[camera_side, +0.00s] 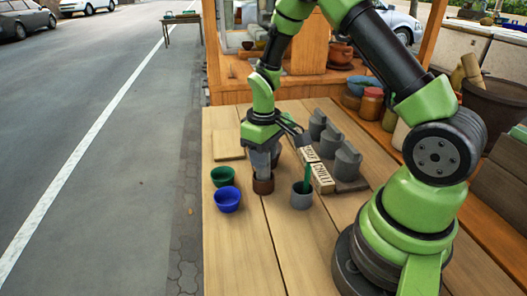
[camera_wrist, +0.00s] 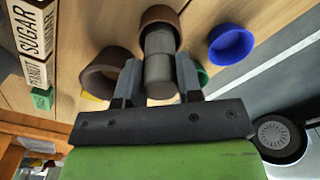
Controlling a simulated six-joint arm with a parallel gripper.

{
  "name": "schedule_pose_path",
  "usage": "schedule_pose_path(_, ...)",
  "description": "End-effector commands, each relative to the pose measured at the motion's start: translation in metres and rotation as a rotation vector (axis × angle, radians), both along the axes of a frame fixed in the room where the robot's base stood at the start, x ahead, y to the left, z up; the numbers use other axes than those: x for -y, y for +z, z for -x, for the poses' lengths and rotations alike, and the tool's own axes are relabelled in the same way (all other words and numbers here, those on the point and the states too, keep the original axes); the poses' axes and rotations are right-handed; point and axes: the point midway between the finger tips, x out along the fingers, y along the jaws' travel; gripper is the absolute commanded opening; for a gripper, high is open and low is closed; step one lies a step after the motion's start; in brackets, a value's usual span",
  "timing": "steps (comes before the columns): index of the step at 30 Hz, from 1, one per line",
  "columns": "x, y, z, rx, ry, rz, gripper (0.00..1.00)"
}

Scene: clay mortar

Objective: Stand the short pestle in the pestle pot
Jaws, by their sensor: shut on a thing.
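My gripper (camera_wrist: 158,85) is shut on a grey, cylindrical short pestle (camera_wrist: 159,68), with one finger on each side. In the side view, my gripper (camera_side: 263,160) points down over a small brown pot (camera_side: 263,187), and the pestle is mostly hidden by the fingers. In the wrist view the pestle's far end lines up with the mouth of this brown pot (camera_wrist: 160,13); how deep it sits inside, I cannot tell.
A green bowl (camera_side: 222,176) and a blue bowl (camera_side: 228,200) stand to the left. The front of the table is clear.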

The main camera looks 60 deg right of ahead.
Motion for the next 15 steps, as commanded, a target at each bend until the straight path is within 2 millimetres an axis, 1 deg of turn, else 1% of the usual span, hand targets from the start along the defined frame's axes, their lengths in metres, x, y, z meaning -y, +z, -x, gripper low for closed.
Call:
schedule_pose_path(5, 0.0, 0.0, 0.0, 0.0, 0.0, 0.0, 0.09)
schedule_pose_path(6, 0.0, 0.0001, 0.0, 0.0, 0.0, 0.0, 0.4)
schedule_pose_path(8, 0.0, 0.0001, 0.0, 0.0, 0.0, 0.0, 0.54)
schedule_pose_path(9, 0.0, 0.0001, 0.0, 0.0, 0.0, 0.0, 0.63)
schedule_pose_path(15, 0.0, 0.0002, 0.0, 0.0, 0.0, 0.0, 0.63)
